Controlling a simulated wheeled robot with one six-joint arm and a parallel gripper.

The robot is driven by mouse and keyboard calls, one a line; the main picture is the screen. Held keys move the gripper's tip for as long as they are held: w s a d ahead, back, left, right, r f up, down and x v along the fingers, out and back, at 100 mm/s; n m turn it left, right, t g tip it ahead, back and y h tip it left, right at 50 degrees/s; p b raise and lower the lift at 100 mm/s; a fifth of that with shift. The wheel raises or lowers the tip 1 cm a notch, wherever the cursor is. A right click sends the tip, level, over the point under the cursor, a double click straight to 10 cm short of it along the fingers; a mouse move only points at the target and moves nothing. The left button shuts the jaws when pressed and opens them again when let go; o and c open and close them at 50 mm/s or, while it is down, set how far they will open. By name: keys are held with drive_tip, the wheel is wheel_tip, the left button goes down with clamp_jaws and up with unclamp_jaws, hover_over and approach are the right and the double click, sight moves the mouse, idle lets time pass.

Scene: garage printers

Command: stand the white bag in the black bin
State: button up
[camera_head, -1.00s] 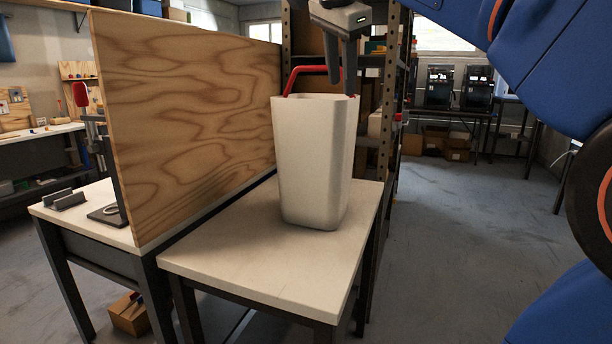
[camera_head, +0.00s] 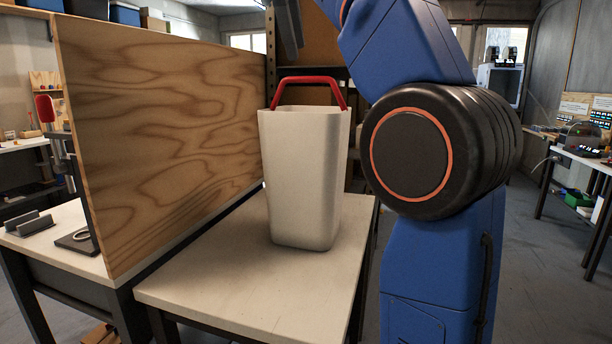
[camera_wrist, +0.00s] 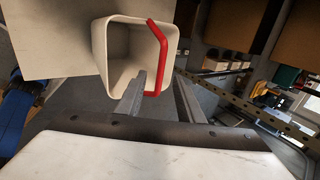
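The white bag (camera_head: 302,185), a tall tapered open-topped tub with a raised red handle (camera_head: 310,81), stands upright on a small table. The wrist view looks down into the empty-looking bag (camera_wrist: 100,55), with its red handle (camera_wrist: 158,45) at the right side. My gripper (camera_head: 290,40) is partly cut off by the top edge of the head view, above the handle and apart from it. In the wrist view my gripper (camera_wrist: 160,88) has its two fingers apart, and the handle's lower end shows between them in the picture. I see no black bin.
The bag's table (camera_head: 215,285) has free room in front. A tall wooden panel (camera_head: 160,135) borders it on the left. Beyond the panel, a second table (camera_head: 65,215) holds small dark parts. A workbench (camera_head: 590,160) stands far right; the floor before it looks clear.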

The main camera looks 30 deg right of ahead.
sight(302, 78)
drive_tip(key=x, duration=0.8)
drive_tip(key=shift+w+d+f, duration=0.1)
drive_tip(key=shift+d+f, duration=0.05)
drive_tip(key=shift+f, duration=0.2)
drive_tip(key=shift+d+x, duration=0.15)
drive_tip(key=shift+x, duration=1.2)
drive_tip(key=shift+d+x, duration=0.2)
drive_tip(key=shift+x, duration=1.2)
drive_tip(key=shift+r, duration=0.1)
clamp_jaws()
